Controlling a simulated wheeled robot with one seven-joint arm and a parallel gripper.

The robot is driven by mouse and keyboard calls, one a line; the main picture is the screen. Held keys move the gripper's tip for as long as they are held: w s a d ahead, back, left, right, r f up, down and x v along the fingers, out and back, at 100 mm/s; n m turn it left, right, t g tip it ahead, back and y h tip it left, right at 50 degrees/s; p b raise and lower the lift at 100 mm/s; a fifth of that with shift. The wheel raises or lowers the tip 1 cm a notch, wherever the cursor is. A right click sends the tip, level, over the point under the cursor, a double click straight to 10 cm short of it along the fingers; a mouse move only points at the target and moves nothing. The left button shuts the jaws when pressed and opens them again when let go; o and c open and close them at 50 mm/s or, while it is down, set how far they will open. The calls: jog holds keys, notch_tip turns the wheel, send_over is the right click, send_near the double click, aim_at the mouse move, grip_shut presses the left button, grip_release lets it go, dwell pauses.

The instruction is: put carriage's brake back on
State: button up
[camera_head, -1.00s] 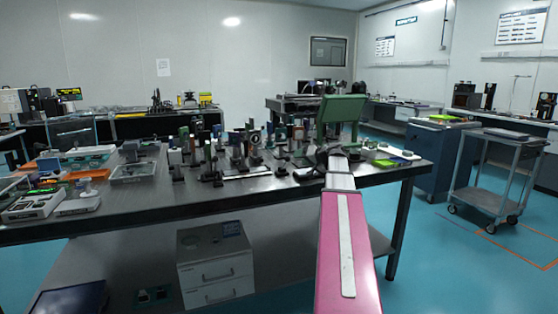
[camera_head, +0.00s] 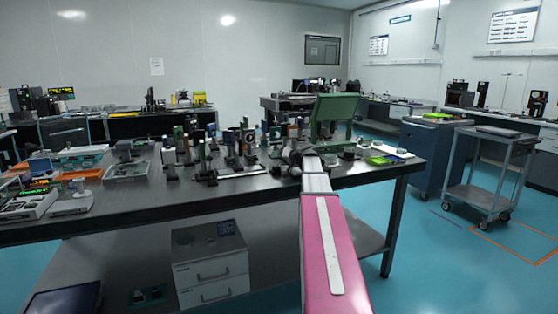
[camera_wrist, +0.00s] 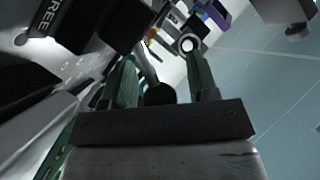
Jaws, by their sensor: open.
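In the wrist view a dark plate (camera_wrist: 68,22) bears white letters reading "FREE" at the top left. My gripper (camera_wrist: 160,58) is open, with its two green fingers apart. A dark rounded knob (camera_wrist: 160,94) with a thin stem shows between the fingers; I cannot tell whether they touch it, or whether it is the brake handle. In the head view my pink and grey arm reaches to the table, and its end is near a green panel (camera_head: 334,108). The carriage cannot be made out clearly there, and the gripper is hidden by the arm.
The dark table (camera_head: 240,195) is crowded with optical mounts (camera_head: 205,150) left of my arm. Trays (camera_head: 127,171) stand farther left. A green sheet (camera_head: 379,160) lies at the right end. A trolley (camera_head: 490,170) and a blue cabinet (camera_head: 428,155) stand right, with open floor in front.

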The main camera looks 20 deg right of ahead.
jog(key=c, duration=0.9)
jog(key=shift+a, duration=0.1)
jog(key=n+h, duration=0.1)
jog(key=a+n+h, duration=0.1)
jog(key=a+n+g+h, duration=0.1)
jog(key=shift+s+r, duration=0.1)
jog(key=shift+r, duration=0.15)
jog(key=n+h, duration=0.1)
jog(key=a+n+h, duration=0.1)
jog(key=shift+a+f+h, duration=0.15)
jog(key=shift+a+h, duration=0.05)
jog(key=shift+h, duration=0.1)
jog(key=shift+a+f+n+h, duration=0.35)
jog(key=shift+a+n+h, duration=0.15)
jog(key=shift+n+h, duration=0.45)
